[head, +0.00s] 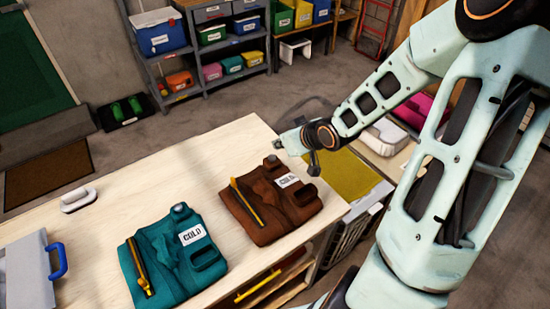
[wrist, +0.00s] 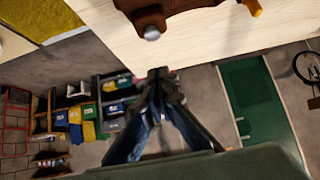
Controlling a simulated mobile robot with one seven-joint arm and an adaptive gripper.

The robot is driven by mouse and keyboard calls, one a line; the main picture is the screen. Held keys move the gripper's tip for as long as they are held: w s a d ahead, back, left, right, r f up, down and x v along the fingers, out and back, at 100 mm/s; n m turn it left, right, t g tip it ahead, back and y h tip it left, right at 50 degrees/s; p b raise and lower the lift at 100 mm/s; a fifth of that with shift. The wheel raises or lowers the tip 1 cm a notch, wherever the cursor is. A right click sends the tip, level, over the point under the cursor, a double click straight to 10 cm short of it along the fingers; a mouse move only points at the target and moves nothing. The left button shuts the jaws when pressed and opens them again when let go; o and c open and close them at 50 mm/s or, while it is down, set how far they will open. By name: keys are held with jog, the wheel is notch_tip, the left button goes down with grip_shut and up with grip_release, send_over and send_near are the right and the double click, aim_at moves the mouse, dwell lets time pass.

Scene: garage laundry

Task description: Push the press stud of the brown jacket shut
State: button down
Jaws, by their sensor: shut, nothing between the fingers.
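The brown jacket (head: 262,222) lies folded on the pale wooden table, with a white label and a yellow zip strip. Its press stud (head: 271,161) is a small grey round knob at the far edge. In the wrist view the stud (wrist: 152,33) shows silver at the edge of the brown cloth (wrist: 178,8). I cannot tell whether the stud's halves are apart. My gripper (head: 314,171) is above the jacket's far right corner, its fingers shut and empty. In the wrist view the fingertips (wrist: 158,73) are apart from the stud.
A teal jacket (head: 168,262) labelled COLD lies left of the brown one. A white-grey object (head: 78,199) and a grey case with a blue handle (head: 30,270) are farther left. A yellow-topped basket (head: 347,180) stands right of the table. The table's far strip is bare.

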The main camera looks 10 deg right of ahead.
aim_at(272, 158)
jog(key=f, duration=0.1)
jog(key=w+f+b, duration=0.1)
jog(key=f, duration=0.1)
jog(key=w+a+f, duration=0.1)
jog(key=shift+f, duration=0.3)
jog(key=shift+d+f+b, duration=0.1)
jog(key=shift+f+b, duration=0.2)
jog(key=shift+f, duration=0.5)
